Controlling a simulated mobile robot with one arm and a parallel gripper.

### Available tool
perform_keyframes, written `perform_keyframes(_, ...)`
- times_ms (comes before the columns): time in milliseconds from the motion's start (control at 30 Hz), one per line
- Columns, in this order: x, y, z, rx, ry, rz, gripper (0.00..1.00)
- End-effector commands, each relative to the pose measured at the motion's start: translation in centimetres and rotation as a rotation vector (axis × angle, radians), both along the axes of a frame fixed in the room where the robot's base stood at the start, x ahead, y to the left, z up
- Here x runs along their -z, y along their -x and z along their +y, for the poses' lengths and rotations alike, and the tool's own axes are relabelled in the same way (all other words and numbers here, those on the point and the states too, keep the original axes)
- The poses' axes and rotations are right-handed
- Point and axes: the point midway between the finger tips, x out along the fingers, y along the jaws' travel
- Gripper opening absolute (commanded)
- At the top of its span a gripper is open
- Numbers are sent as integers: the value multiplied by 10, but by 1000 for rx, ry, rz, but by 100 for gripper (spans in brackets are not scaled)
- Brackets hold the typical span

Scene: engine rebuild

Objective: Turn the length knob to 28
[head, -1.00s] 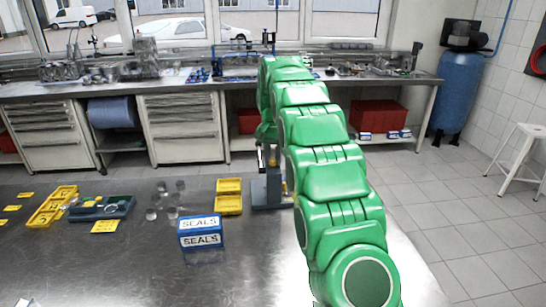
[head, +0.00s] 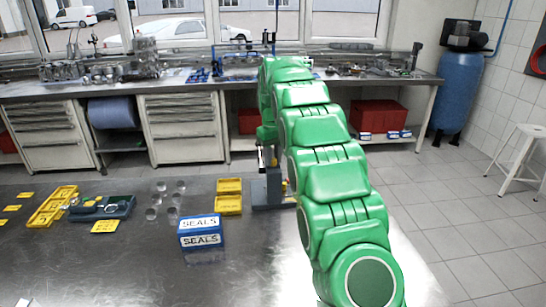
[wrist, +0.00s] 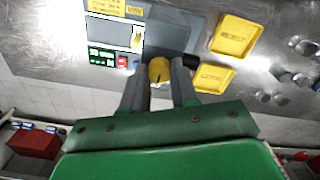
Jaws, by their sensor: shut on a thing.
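The length knob (wrist: 159,69) is yellow with a thin dark mark on its face. It sits on the front of a grey machine (wrist: 168,28) in the wrist view. My gripper (wrist: 158,75) has one finger on each side of the knob and is shut on it. The display's reading is too small to make out. In the head view the machine (head: 268,191) stands on the bench, partly hidden behind my green arm.
Yellow trays (head: 229,204) lie just left of the machine. A blue SEALS box (head: 200,232), several small clear cylinders and a dark green tray (head: 101,207) stand farther left on the steel bench (head: 110,265). The bench's front middle is clear.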

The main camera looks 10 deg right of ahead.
Motion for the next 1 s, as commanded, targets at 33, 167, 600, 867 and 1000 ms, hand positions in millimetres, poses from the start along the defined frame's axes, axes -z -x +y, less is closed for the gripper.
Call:
perform_keyframes(33,1,0,0,-43,0,1,0)
perform_keyframes(167,1,0,0,-167,0,1,0)
perform_keyframes(600,1,0,0,-573,1,1,0)
perform_keyframes(867,1,0,0,-754,0,2,0)
perform_keyframes(1000,1,0,0,-817,0,1,0)
